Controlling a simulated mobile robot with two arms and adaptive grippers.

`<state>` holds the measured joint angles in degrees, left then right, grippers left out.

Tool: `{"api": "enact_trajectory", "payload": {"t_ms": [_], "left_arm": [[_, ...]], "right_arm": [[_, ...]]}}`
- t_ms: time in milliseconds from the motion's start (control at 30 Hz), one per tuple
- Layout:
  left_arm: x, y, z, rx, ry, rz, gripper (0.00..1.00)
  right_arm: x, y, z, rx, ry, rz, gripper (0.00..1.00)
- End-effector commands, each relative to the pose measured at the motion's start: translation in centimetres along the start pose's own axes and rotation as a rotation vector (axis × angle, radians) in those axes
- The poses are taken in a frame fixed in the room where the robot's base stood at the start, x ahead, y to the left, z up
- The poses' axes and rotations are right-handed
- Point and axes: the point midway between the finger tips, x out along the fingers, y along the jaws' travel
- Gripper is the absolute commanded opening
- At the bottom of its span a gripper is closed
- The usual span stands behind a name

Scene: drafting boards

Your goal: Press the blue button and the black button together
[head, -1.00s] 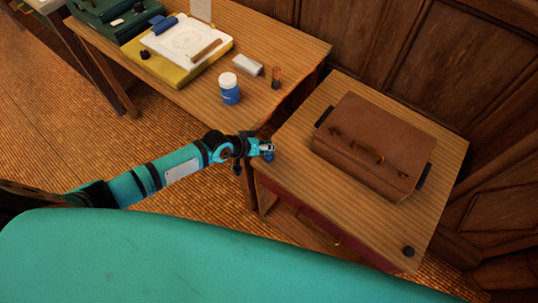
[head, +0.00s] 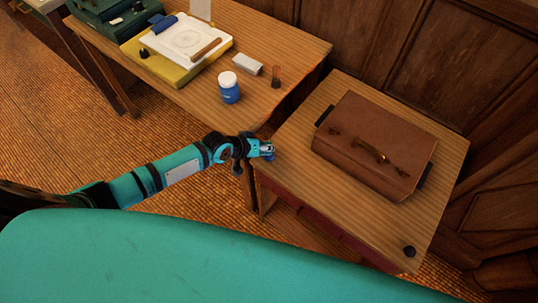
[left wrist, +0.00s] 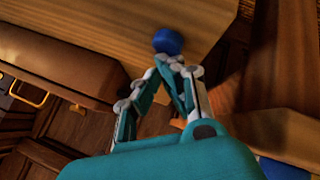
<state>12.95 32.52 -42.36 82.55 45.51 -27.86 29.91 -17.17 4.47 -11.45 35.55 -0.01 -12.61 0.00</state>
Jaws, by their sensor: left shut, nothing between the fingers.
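The blue button (left wrist: 167,41) is a round knob at the edge of the small wooden table. In the left wrist view it sits just beyond my left fingertips (left wrist: 175,66); I cannot tell whether they touch it. In the head view my left gripper (head: 266,149) is at the table's left corner and mostly covers the blue button. Its fingers are shut with nothing between them. The black button (head: 409,251) is a small dark disc at the table's near right corner, with no gripper by it. My right gripper is not in view.
A brown leather case (head: 374,146) lies on the small table (head: 287,150) between the buttons. A drafting table (head: 290,48) behind holds a blue-and-white jar (head: 229,88), a drawing board and small items. Wood panelling closes off the back right.

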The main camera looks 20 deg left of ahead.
Motion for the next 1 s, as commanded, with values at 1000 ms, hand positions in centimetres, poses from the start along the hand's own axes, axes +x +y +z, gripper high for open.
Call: {"api": "enact_trajectory", "payload": {"t_ms": [1000], "left_arm": [[0.60, -0.45, 0.46, -0.001, -0.001, 0.000, 0.00]], "right_arm": [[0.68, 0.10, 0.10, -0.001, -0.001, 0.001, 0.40]]}}
